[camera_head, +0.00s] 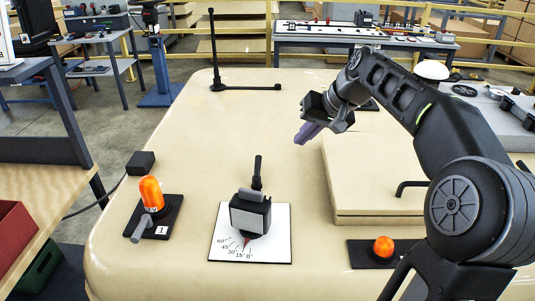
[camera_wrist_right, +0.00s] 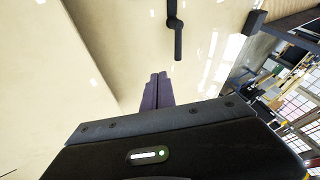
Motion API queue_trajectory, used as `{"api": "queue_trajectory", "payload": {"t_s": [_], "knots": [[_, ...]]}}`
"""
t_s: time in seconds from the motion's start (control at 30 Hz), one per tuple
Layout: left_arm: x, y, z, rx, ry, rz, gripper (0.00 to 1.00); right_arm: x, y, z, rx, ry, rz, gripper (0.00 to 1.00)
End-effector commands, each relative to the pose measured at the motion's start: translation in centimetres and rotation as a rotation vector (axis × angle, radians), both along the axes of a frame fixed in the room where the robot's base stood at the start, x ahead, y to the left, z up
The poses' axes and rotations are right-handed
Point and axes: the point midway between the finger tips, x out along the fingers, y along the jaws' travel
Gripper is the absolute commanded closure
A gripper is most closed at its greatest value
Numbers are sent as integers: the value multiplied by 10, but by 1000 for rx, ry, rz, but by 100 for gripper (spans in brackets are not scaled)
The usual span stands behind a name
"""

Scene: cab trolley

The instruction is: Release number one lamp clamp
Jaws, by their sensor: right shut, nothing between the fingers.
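The number one lamp (camera_head: 151,193) is an orange dome on a black base plate (camera_head: 169,217) with a white label "1", at the left of the cream panel. A grey cylindrical clamp handle (camera_head: 142,228) lies tilted at the front left of its base. My right gripper (camera_head: 303,134) is above the middle of the panel, well to the right of and beyond the lamp, touching nothing. Its purple fingers are shut together and empty; they also show in the right wrist view (camera_wrist_right: 158,91). The lamp is not clearly visible in the right wrist view. My left gripper is out of view.
A dark box device (camera_head: 250,213) stands on a white angle-scale plate (camera_head: 225,246) right of the lamp. Another orange lamp (camera_head: 384,247) sits front right. A raised cream hatch (camera_head: 365,180) has a black handle. A black upright post (camera_head: 214,45) stands at the back.

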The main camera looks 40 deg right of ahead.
Motion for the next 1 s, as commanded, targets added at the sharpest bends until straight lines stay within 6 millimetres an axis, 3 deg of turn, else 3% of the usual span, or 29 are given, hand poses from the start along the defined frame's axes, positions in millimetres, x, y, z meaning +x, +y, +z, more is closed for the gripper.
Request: {"api": "queue_trajectory", "payload": {"t_s": [0.17,0.37,0.77,1.0], "knots": [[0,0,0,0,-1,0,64,3,1,-4,1,2,1,100],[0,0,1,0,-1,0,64,14,4,-22,1,5,2,100],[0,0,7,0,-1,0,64,56,13,-87,2,5,1,100],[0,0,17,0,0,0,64,75,39,-89,0,1,2,100]]}}
